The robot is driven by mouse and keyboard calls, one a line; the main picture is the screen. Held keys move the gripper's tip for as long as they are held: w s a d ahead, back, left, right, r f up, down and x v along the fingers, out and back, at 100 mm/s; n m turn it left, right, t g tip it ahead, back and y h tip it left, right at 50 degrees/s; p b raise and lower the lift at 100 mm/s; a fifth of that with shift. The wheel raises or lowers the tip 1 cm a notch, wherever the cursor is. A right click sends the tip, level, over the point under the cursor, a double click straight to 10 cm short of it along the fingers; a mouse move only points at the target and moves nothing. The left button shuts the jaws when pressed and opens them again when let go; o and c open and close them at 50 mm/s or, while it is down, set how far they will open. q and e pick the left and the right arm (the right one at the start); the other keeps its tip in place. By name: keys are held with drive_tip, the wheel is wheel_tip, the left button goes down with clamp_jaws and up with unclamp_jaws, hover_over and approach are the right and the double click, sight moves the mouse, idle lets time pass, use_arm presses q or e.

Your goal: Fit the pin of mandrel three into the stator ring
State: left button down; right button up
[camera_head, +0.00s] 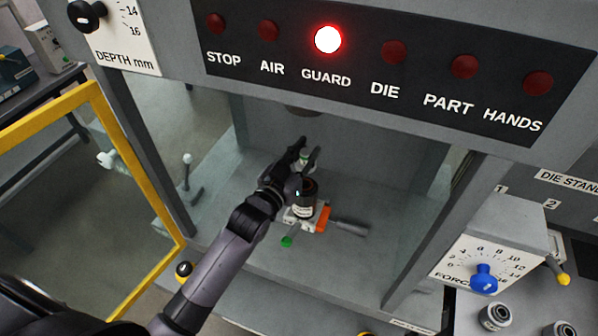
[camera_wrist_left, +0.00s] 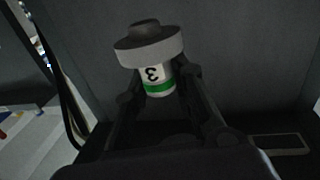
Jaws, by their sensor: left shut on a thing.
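My left gripper (camera_head: 305,150) reaches into the press chamber from the left and is shut on mandrel three (camera_head: 304,159). In the left wrist view, mandrel three (camera_wrist_left: 154,77) shows a white body with a "3", upside down in the picture, and a green band. The fingers grip its sides. Beyond the label are a wide grey disc and a darker round end. My right gripper is not in view.
The press ram (camera_head: 305,110) is overhead. Chamber walls stand on both sides. A yellow-framed door (camera_head: 130,165) is open at left. The GUARD lamp (camera_head: 328,40) is lit.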

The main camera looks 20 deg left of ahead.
use_arm(q)
drive_tip(key=shift+w+a+r, duration=0.15)
drive_tip(key=shift+w+r, duration=0.15)
drive_tip(key=shift+w, duration=0.05)
drive_tip(key=shift+s, duration=0.1)
drive_tip(key=shift+r, duration=0.1)
drive_tip(key=shift+f+b, duration=1.85)
drive_tip(key=shift+f, duration=1.15)
